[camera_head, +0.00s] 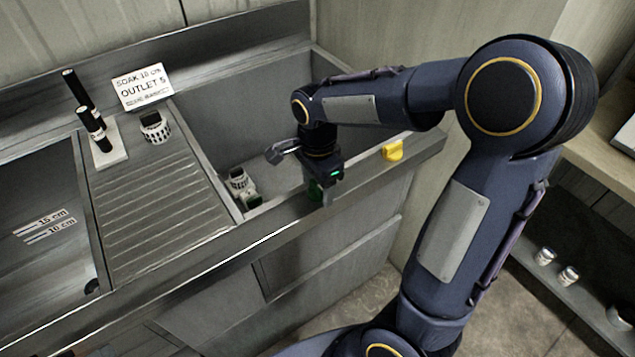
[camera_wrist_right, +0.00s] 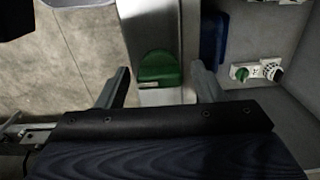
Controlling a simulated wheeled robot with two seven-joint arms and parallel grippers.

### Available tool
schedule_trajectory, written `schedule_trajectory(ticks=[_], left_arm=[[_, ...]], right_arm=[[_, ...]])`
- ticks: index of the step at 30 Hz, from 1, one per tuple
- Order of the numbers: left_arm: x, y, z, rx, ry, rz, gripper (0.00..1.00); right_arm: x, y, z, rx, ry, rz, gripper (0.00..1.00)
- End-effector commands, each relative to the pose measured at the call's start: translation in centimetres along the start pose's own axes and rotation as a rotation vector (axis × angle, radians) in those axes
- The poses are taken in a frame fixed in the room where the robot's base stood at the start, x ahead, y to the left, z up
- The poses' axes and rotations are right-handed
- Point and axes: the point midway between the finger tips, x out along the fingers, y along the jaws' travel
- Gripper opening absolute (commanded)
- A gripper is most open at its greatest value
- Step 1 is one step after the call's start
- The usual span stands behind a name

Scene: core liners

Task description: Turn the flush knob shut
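A green knob (camera_head: 315,190) is on the sink's front rim, mostly hidden by my right gripper in the head view. The right wrist view shows the green knob (camera_wrist_right: 160,69) on the grey rim, between the two fingers. My right gripper (camera_head: 322,193) points down over the rim. In the wrist view the right gripper (camera_wrist_right: 162,86) is open, with a finger on each side of the knob and a gap to each. A yellow knob (camera_head: 393,151) is on the same rim farther right. No label shows which knob is the flush one. My left gripper is out of view.
A deep sink basin (camera_head: 225,95) lies behind the rim, with a white fitting with a black-patterned band (camera_head: 239,181) inside. A sign (camera_head: 142,87) and two black cylinders on a white base (camera_head: 108,153) stand left. A dark blue piece (camera_wrist_right: 213,38) is beside the rim.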

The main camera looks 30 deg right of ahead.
Motion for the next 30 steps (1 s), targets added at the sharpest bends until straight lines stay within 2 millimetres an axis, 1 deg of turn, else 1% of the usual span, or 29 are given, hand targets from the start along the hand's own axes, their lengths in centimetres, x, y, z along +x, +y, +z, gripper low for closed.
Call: schedule_trajectory(ticks=[5,8,11,15,18,21,24,30], left_arm=[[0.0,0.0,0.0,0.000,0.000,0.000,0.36],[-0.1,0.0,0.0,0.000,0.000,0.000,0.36],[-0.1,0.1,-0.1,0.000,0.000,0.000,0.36],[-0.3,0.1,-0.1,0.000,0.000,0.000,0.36],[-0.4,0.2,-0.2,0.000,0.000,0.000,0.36],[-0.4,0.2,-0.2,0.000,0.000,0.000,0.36],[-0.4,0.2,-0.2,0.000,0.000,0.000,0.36],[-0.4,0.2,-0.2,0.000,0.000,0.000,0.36]], right_arm=[[0.0,0.0,0.0,-0.001,0.000,0.001,0.62],[-0.6,0.0,0.0,-0.002,0.000,0.000,0.62],[-2.0,-0.1,0.0,-0.002,0.000,-0.003,0.62],[-4.5,-0.1,0.0,-0.001,-0.001,-0.004,0.62],[-6.1,-0.1,0.1,-0.002,-0.001,-0.003,0.62],[-7.2,-0.1,0.0,-0.001,-0.001,-0.002,0.62],[-7.7,0.0,0.0,-0.001,-0.001,0.000,0.62],[-7.8,0.0,0.0,0.000,-0.001,0.000,0.62]])
